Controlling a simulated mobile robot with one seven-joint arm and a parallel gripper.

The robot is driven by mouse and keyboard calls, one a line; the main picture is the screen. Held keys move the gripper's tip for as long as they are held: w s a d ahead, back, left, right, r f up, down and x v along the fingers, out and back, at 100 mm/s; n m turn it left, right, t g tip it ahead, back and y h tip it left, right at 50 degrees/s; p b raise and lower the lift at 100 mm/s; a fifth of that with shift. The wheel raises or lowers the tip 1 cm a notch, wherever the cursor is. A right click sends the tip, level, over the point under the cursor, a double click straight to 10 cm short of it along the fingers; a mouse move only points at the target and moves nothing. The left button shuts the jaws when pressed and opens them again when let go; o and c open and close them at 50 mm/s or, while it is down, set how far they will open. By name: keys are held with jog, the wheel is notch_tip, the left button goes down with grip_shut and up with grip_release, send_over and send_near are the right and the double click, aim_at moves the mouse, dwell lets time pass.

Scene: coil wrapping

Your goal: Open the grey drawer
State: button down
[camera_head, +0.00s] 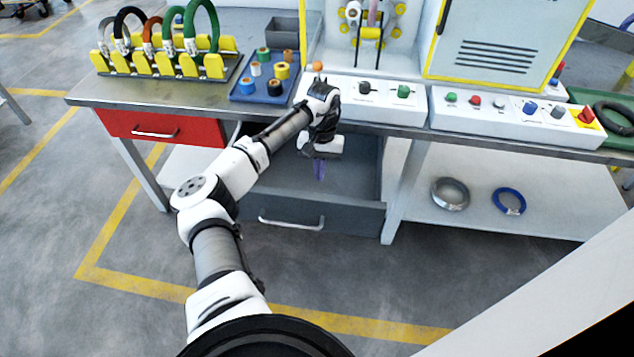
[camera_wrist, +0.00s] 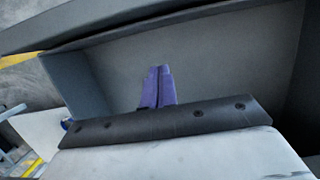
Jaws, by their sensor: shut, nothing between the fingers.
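The grey drawer (camera_head: 350,220) is below the workbench, right of the red drawer. It stands pulled out, with its empty-looking inside showing from above. Its light bar handle (camera_head: 291,223) is on the front panel, with nothing touching it. My gripper (camera_head: 319,171) points down over the drawer's inside, behind the front panel. Its purple fingers are together and hold nothing. In the wrist view the fingers (camera_wrist: 158,86) show against the drawer's grey inside, and a drawer wall (camera_wrist: 75,90) runs along the left. The drawer's far end is partly hidden by my arm and the bench.
The red drawer (camera_head: 160,128) is shut at the left. The workbench top (camera_head: 130,92) carries a coil rack (camera_head: 165,62), a blue tray (camera_head: 262,92) and control boxes (camera_head: 510,112). A lower shelf (camera_head: 560,205) at right holds two rings. The floor before the drawer is clear.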

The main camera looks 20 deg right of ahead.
jog(key=shift+s+a+f+p, duration=0.3)
jog(key=shift+s+a+p, duration=0.25)
jog(key=shift+s, duration=0.35)
jog(key=shift+s+a+f+p, duration=0.25)
jog(key=shift+s+a+p, duration=0.1)
jog(key=shift+s+a, duration=0.45)
jog(key=shift+s, duration=0.25)
